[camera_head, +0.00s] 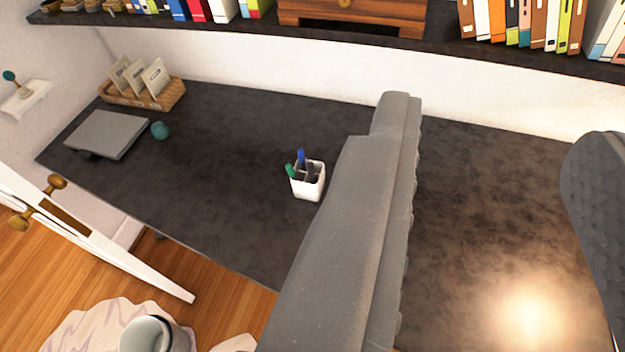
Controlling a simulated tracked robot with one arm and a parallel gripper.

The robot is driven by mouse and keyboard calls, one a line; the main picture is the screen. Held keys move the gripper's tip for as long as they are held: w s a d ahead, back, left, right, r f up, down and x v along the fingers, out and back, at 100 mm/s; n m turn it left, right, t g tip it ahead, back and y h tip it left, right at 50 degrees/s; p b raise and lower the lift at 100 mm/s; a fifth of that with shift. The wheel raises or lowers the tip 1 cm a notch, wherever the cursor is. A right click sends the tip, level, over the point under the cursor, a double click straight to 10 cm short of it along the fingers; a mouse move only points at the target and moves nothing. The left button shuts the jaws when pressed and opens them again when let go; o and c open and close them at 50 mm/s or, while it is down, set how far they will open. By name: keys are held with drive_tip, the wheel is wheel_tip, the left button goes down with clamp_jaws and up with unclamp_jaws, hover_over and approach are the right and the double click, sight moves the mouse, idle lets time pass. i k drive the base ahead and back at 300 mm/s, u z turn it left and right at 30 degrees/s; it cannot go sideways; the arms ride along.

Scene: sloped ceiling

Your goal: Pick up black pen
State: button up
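A white pen cup (308,188) stands upright on the dark desk (230,130), near the middle of the view. A green pen (290,171) and a blue pen (301,158) stick out of it. A dark slim shape (311,171) beside them in the cup may be the black pen; it is too small to be sure. My gripper (497,122) is open, its two grey fingers wide apart with only desk and wall showing between them. The cup is just left of the left finger, outside the gap. That finger hides part of the desk.
A shelf (250,29) with books and a wooden box (355,17) runs above the desk. A white door (90,238) stands lower left.

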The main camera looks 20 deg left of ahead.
sight(311, 173)
drive_tip(key=u, duration=3.05)
drive_tip(key=k, duration=1)
drive_tip(key=z, duration=1.45)
drive_tip(key=i, duration=1)
drive_tip(key=u, duration=0.05)
